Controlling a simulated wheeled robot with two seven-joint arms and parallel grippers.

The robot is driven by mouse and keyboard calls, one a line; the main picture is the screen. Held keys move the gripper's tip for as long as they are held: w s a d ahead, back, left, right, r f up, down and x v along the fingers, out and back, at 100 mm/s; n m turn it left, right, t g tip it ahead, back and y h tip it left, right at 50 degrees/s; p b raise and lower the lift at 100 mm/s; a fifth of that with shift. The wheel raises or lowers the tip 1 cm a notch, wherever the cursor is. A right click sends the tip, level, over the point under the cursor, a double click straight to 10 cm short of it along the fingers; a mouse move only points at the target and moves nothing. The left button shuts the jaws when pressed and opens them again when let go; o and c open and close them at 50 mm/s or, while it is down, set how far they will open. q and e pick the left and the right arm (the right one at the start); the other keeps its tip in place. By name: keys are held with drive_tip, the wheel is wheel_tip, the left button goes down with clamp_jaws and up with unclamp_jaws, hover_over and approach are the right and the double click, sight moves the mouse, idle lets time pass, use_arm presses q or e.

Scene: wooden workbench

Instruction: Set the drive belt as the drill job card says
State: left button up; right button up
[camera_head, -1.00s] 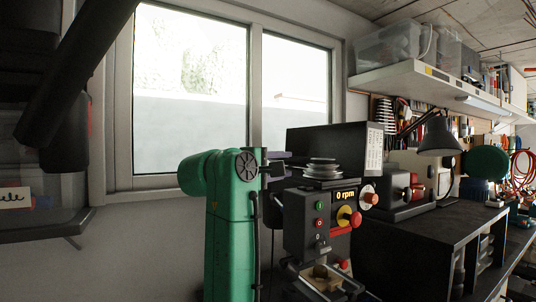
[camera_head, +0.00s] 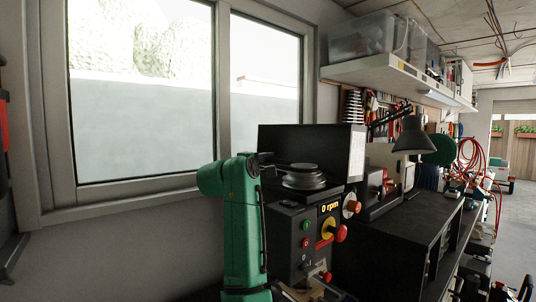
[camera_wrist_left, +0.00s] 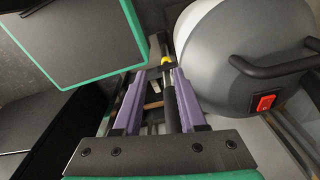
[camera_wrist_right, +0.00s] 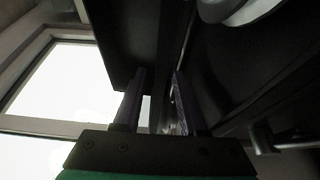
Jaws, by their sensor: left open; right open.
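The drill's grey stepped pulley stack (camera_head: 303,177) sits on top of the black drill head, which has a "0 rpm" display (camera_head: 330,207). A dark upright cover panel (camera_head: 300,145) stands behind the pulleys, with a white printed sheet (camera_head: 357,152) on its right side. I cannot make out the drive belt or read the sheet. My right gripper (camera_head: 270,163) is open just left of the pulleys; in its wrist view the open purple fingers (camera_wrist_right: 158,75) are near the dark panel's edge, contact unclear. My left gripper (camera_wrist_left: 158,75) is open and empty, seen only in its wrist view.
A red and yellow stop knob (camera_head: 340,233) and buttons (camera_head: 305,233) are on the drill's front. A lamp (camera_head: 412,135) and bench machines stand to the right. A grey rounded machine body (camera_wrist_left: 230,50) with a red switch (camera_wrist_left: 266,102) is close to the left gripper.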

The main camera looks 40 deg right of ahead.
drive_tip(key=shift+s+d+r, duration=0.1)
drive_tip(key=shift+d, duration=0.15)
drive_tip(key=shift+s, duration=0.2)
drive_tip(key=shift+w+a, duration=0.1)
drive_tip(key=shift+w, duration=0.1)
clamp_jaws()
idle(0.9)
